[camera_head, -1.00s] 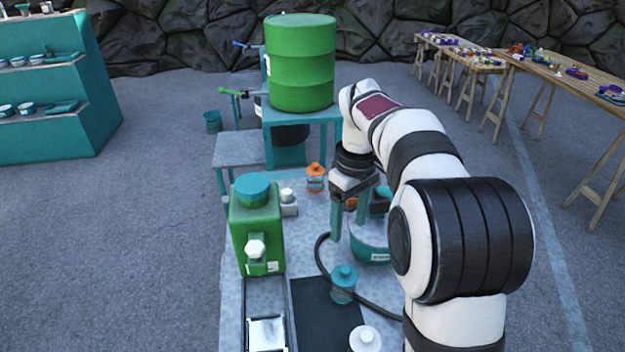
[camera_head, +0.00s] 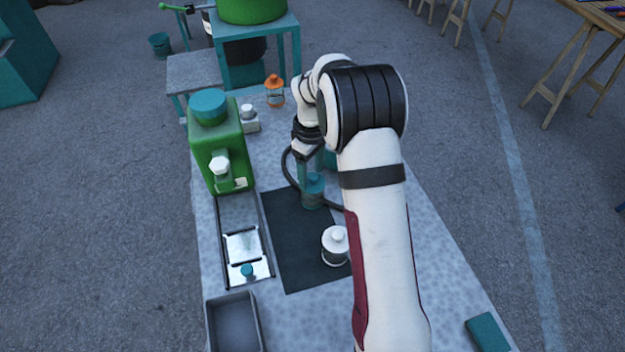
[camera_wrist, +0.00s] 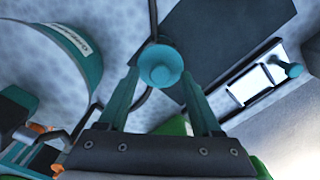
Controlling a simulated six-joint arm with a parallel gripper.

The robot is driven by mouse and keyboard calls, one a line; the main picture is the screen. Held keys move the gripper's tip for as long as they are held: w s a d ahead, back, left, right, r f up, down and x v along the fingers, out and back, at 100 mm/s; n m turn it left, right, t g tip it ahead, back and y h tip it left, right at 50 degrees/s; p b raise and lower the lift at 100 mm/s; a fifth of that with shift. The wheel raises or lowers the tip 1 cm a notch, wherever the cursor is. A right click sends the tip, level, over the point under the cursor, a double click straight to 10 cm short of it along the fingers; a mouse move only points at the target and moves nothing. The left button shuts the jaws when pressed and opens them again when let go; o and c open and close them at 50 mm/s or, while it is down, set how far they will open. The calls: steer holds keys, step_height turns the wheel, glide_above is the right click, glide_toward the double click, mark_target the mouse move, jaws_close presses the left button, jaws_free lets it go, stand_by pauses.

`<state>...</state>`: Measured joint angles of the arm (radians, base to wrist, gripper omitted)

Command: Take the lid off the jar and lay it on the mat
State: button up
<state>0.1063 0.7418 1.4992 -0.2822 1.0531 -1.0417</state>
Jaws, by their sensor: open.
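A jar with a teal lid and round knob (camera_head: 314,184) stands at the far right edge of the dark mat (camera_head: 290,262). In the wrist view the lid's knob (camera_wrist: 160,62) lies between the open, teal fingers of my gripper (camera_wrist: 160,80), with room visible on both sides. In the head view my gripper (camera_head: 310,168) is at this jar and partly covers it. I cannot tell its exact height over the lid. A second jar, with a white knobbed lid (camera_head: 336,240), stands at the mat's right side, partly beside my arm.
A black cable (camera_head: 290,165) curves behind the teal-lidded jar. An orange lantern (camera_head: 274,92) stands farther back. The mat's near left part is bare.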

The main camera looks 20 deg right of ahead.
mark_target(310, 176)
jaws_close()
steer(key=shift+r, duration=0.2)
step_height(310, 176, up, 9)
steer(key=s+a+f, duration=0.6)
steer(key=s+a, duration=0.1)
steer(key=a, duration=0.2)
steer(key=f, duration=1)
steer(key=shift+s+a+f, duration=0.15)
steer(key=shift+s+a, duration=0.15)
steer(key=shift+s, duration=0.05)
